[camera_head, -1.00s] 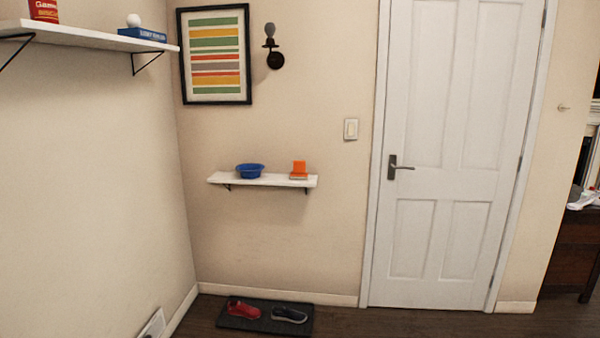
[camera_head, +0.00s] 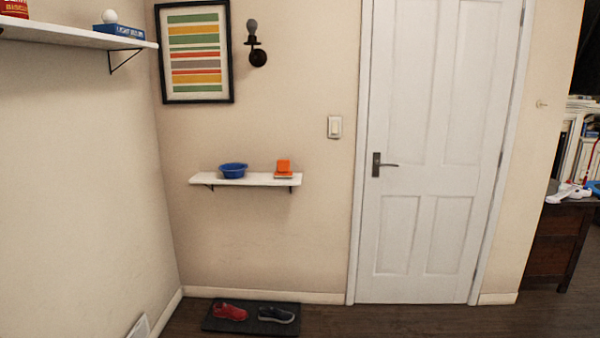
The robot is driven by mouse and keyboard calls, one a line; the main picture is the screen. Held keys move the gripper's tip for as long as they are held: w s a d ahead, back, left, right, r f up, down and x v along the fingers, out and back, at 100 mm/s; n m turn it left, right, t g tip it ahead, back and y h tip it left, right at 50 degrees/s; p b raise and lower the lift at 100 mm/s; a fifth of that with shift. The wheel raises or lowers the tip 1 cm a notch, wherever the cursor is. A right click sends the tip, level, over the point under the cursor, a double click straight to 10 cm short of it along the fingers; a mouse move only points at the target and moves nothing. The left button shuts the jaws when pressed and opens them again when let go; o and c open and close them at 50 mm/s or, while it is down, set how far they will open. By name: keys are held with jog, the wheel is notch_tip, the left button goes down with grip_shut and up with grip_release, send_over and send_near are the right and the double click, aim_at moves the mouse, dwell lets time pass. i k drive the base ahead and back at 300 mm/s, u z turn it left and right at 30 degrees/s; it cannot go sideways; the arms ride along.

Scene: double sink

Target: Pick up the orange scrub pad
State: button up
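A small orange object (camera_head: 284,167), which looks like the orange scrub pad, stands at the right end of a white wall shelf (camera_head: 240,180). A thin pale piece shows beneath it; at this distance I cannot tell what it is. A blue bowl (camera_head: 233,170) sits to its left on the same shelf, apart from it. My gripper does not show in the head view.
A closed white door (camera_head: 425,150) is right of the shelf. A dark mat (camera_head: 250,327) with a red shoe and a dark shoe lies on the floor below. A higher shelf (camera_head: 75,36) is on the left wall. A dark wooden cabinet (camera_head: 556,243) stands at right.

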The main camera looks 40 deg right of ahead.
aim_at(282, 171)
jog(key=u, duration=1.55)
jog(key=k, duration=0.15)
jog(key=z, duration=3.15)
jog(key=i, duration=2.5)
jog(key=u, duration=0.25)
